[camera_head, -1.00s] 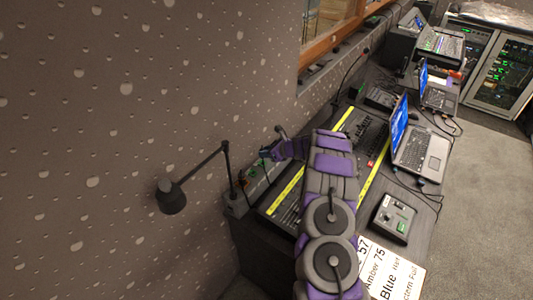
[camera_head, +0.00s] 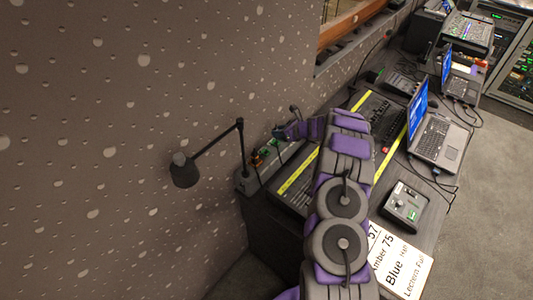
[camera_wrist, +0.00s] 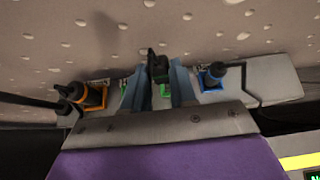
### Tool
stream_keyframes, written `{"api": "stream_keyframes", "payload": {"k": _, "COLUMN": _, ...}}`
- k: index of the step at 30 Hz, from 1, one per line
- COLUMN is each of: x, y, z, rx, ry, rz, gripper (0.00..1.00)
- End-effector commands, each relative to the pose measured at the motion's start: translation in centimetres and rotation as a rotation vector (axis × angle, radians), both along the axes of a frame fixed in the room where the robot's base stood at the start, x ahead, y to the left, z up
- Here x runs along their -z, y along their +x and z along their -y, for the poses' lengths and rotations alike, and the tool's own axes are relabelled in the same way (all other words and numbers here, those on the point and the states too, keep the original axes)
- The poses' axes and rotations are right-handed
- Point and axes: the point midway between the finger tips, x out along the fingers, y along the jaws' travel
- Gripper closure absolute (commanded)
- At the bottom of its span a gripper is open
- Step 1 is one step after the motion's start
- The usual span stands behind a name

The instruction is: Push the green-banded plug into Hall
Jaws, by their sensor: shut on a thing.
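My gripper (camera_wrist: 159,82) is shut on a dark plug (camera_wrist: 158,66) with a green band low between the two blue-grey fingers. The plug stands over the pale socket box (camera_wrist: 262,78) by the wall; the fingers hide its lower end, so I cannot tell whether it sits in a socket. An orange-banded plug (camera_wrist: 92,97) is on the box to the left, a blue-banded plug (camera_wrist: 213,75) to the right. The labels are too small to read. In the head view my gripper (camera_head: 283,131) is at the box (camera_head: 262,172), beside the wall.
A dark lamp (camera_head: 184,170) on a jointed arm stands left of the box. The speckled wall is close behind. A lighting desk with yellow strips (camera_head: 298,172), a small control box (camera_head: 405,207), a laptop (camera_head: 438,138) and a white sign (camera_head: 402,264) lie to the right.

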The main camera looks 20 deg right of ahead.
Motion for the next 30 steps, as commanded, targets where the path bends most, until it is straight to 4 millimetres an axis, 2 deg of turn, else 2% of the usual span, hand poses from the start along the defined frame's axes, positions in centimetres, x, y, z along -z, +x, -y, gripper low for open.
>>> {"api": "stream_keyframes", "payload": {"k": 30, "x": 1.3, "y": -2.5, "z": -3.8, "rx": -0.001, "ry": 0.002, "rz": -0.001, "gripper": 1.0}}
